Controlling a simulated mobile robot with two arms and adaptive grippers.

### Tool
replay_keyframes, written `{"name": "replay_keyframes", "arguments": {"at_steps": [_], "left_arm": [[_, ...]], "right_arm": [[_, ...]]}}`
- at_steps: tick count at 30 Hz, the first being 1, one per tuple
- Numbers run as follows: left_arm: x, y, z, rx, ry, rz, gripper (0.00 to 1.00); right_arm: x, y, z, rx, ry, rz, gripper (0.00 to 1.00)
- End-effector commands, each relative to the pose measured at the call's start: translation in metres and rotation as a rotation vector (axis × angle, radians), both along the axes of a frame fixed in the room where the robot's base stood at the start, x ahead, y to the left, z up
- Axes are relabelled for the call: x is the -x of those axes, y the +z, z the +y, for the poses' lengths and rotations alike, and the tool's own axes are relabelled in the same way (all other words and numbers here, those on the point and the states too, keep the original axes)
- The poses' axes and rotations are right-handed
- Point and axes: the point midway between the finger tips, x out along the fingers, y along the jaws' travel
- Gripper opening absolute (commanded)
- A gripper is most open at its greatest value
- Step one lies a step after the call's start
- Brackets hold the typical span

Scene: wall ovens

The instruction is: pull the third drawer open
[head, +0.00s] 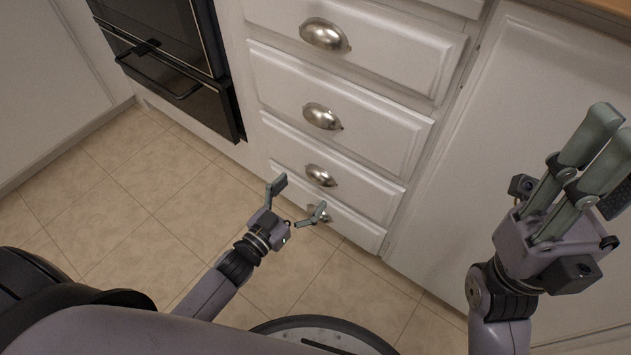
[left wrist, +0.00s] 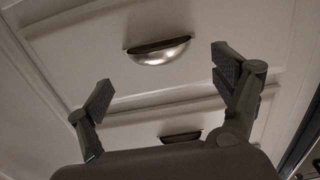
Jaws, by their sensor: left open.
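A white drawer stack shows in the head view, with cup-shaped metal handles one above another. Counting fronts with a visible handle from the top, the third drawer (head: 355,187) is closed and its handle (head: 321,175) is bare. My left gripper (head: 298,198) is open and empty, low in front of the stack. One finger overlaps the lowest handle in the picture; I cannot tell whether it touches. In the left wrist view one handle (left wrist: 160,52) shows between and beyond the open fingers, and another (left wrist: 181,137) is partly hidden by the gripper body. My right gripper (head: 612,130) is raised at the right, away from the drawers.
A black wall oven (head: 165,55) with a bar handle stands left of the drawers. A plain white cabinet panel (head: 520,110) lies to the right. The tiled floor (head: 150,190) is clear at the left. A wooden counter edge (head: 605,6) shows at the top right.

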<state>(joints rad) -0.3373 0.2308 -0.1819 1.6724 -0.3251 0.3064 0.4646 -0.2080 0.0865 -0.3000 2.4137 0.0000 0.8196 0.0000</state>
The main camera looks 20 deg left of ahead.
Motion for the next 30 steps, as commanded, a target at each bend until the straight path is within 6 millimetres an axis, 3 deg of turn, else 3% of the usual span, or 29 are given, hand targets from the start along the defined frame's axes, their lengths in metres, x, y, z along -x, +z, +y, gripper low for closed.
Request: {"name": "replay_keyframes", "arguments": {"at_steps": [3,10,21,30], "left_arm": [[-0.023,-0.002,-0.008,0.000,-0.001,-0.004,0.87],[-0.049,-0.001,-0.018,0.001,0.000,-0.001,0.87],[-0.054,0.000,-0.020,0.000,0.000,0.000,0.87],[-0.054,0.000,-0.020,0.000,0.000,0.000,0.67]], "right_arm": [[-0.001,0.001,0.001,0.002,-0.001,-0.029,0.33],[-0.002,0.007,0.002,0.004,-0.003,-0.057,0.33],[-0.002,0.009,0.002,0.006,-0.004,-0.063,0.33],[-0.002,0.009,0.002,0.006,-0.004,-0.062,0.33]]}}
